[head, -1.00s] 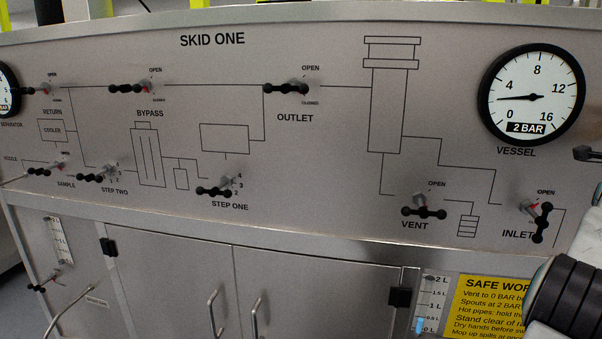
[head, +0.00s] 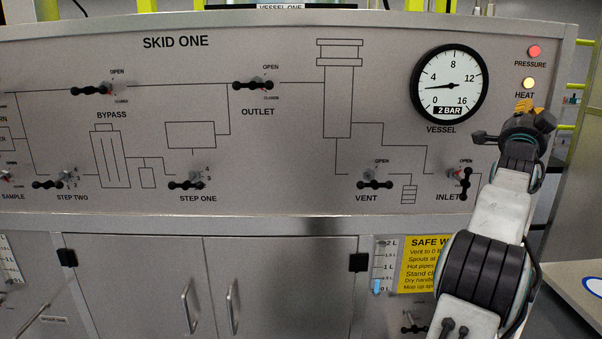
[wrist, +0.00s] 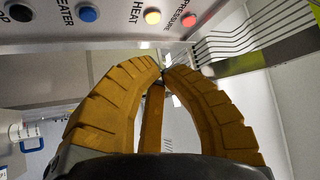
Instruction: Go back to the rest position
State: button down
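My gripper (head: 523,106) is at the upper right in the head view, raised in front of the right part of the SKID ONE panel (head: 300,130), below the HEAT lamp. In the wrist view, my gripper's (wrist: 163,72) yellow fingers curve together and their tips meet or nearly meet. Nothing shows between them. My arm hides part of the panel's lower right corner.
The inlet handle (head: 465,184) stands upright, close left of my arm; the vent handle (head: 375,184) lies level. Lit lamps, red pressure (head: 534,51) and yellow heat (head: 529,83), are above my gripper. Cabinet doors (head: 130,285) are below.

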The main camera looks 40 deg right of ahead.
jog(key=w+a+f+n+t+y, duration=0.2)
jog(key=w+a+f+n+y, duration=0.45)
jog(key=w+a, duration=0.5)
jog(key=w+a+f+n+t+y, duration=0.2)
jog(key=w+a+f+n+y, duration=0.3)
jog(key=w+a+f, duration=0.5)
jog(key=a+f+n+y, duration=0.3)
jog(key=a+f, duration=0.1)
jog(key=a, duration=0.7)
jog(key=a+f+n+y, duration=0.2)
jog(key=a+f+n, duration=0.15)
jog(key=a, duration=0.85)
jog(key=s+a+f+n+g+y, duration=0.3)
jog(key=s+a+f+n+g, duration=0.15)
jog(key=s+a+f, duration=0.45)
jog(key=s+a+f+n+g+y, duration=0.25)
jog(key=s+a+f+n, duration=0.4)
jog(key=s+a, duration=0.55)
notch_tip(320, 180, up, 14)
jog(key=p, duration=1.3)
jog(key=shift+r+m+t, duration=0.2)
jog(key=shift+m+t, duration=0.1)
jog(key=shift+m, duration=0.1)
jog(key=shift+s+d, duration=0.1)
